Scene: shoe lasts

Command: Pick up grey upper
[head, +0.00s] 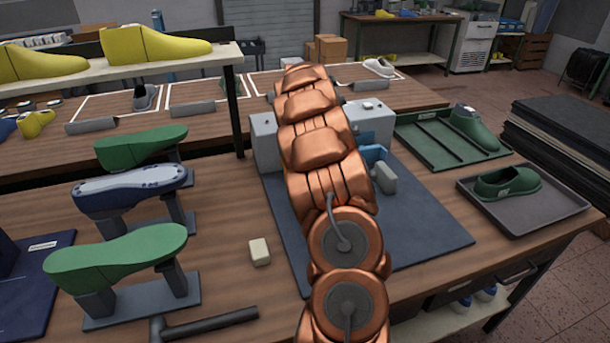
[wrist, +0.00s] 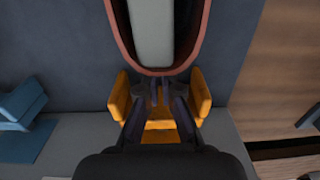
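A grey shoe upper (head: 145,97) lies in a white-outlined bay on the back bench at the left in the head view. My gripper (wrist: 160,95) shows in the wrist view with its orange finger pads set apart and nothing visible between them. My own copper arm hides it in the head view. Just beyond the fingers in the wrist view is a reddish-brown rimmed oval opening (wrist: 155,71), dark inside with a pale grey block (wrist: 152,30). I cannot tell what this is.
Green lasts (head: 118,258) and a blue-white one (head: 130,190) stand on supports at the left. A blue-grey mat (head: 430,235) lies under my arm. A green shoe (head: 507,182) sits in a grey tray (head: 545,215) at the right. A pale block (head: 260,251) lies near the front.

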